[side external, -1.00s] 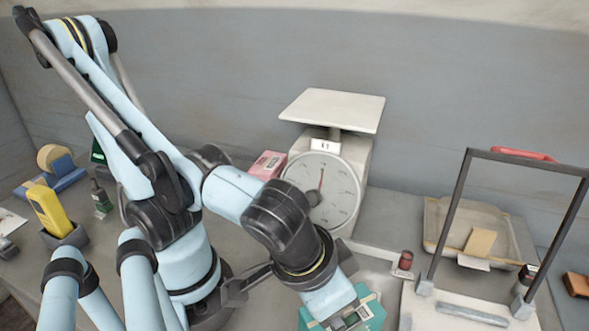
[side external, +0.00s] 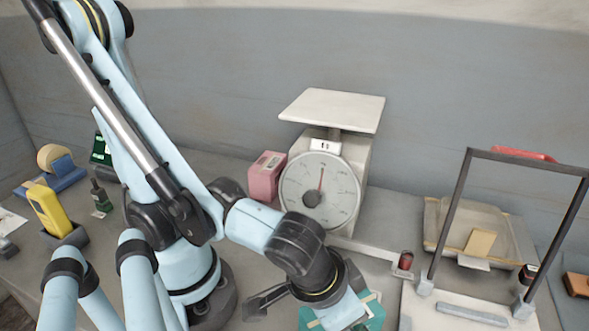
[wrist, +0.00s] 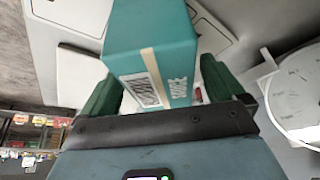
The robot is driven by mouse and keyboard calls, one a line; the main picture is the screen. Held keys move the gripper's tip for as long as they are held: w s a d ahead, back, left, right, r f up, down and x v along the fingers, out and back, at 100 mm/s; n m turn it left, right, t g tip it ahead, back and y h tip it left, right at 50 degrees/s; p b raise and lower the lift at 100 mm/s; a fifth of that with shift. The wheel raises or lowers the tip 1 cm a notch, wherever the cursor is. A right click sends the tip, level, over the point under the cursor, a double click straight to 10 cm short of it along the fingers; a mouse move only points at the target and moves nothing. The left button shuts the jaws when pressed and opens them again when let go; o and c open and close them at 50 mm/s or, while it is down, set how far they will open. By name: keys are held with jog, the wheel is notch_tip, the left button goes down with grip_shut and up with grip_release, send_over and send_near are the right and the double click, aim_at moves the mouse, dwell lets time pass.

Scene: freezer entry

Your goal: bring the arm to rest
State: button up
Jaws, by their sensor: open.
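A teal box (wrist: 150,55) with a tan tape strip and a printed label lies between and beyond my fingers in the wrist view. In the side external view it shows at the bottom edge (side external: 374,316), partly covered by my wrist. My gripper (wrist: 158,82) is open, with one dark green finger on each side of the box. I cannot tell whether either finger touches it. In the side external view the fingertips are hidden behind my wrist and the frame edge.
A white dial scale (side external: 322,190) stands behind my wrist, with a pink box (side external: 266,178) beside it. A dark frame (side external: 450,215) stands at right before a clear tray (side external: 430,232). A yellow device (side external: 48,210) and tape dispenser (side external: 58,170) are at left.

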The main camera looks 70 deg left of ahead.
jog(key=shift+x, duration=0.9)
notch_tip(320, 180, up, 17)
jog(key=shift+f, duration=0.15)
dwell(0.6)
jog(key=shift+f, duration=6.15)
jog(key=shift+r, duration=0.2)
jog(key=shift+f, duration=2.35)
jog(key=shift+v, duration=3.85)
